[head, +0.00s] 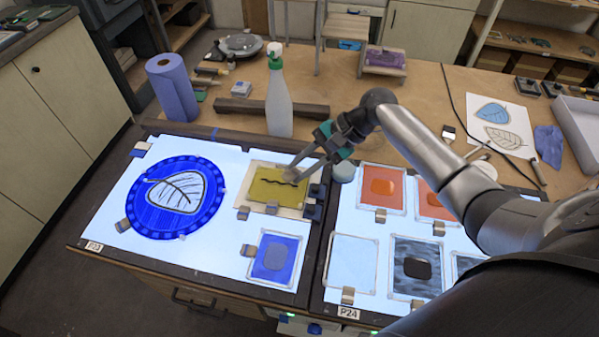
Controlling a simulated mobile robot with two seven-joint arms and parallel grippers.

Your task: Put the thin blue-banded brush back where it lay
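My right gripper (300,164) reaches in from the right, with its fingers pointing down and left over the yellow glass panel (267,193). The fingertips are close above or at the panel; I cannot tell if they touch it. I cannot make out the thin blue-banded brush for certain, nor whether anything is between the fingers. A dark wavy line shows on the yellow panel below the fingertips. My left gripper is not in view.
Lit panels hold a blue round glass (148,219) with a leaf, a small blue panel (275,258) and orange panels (381,187). A spray bottle (279,100) stands behind, near a blue paper roll (172,88). A wide brush (448,132) lies right.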

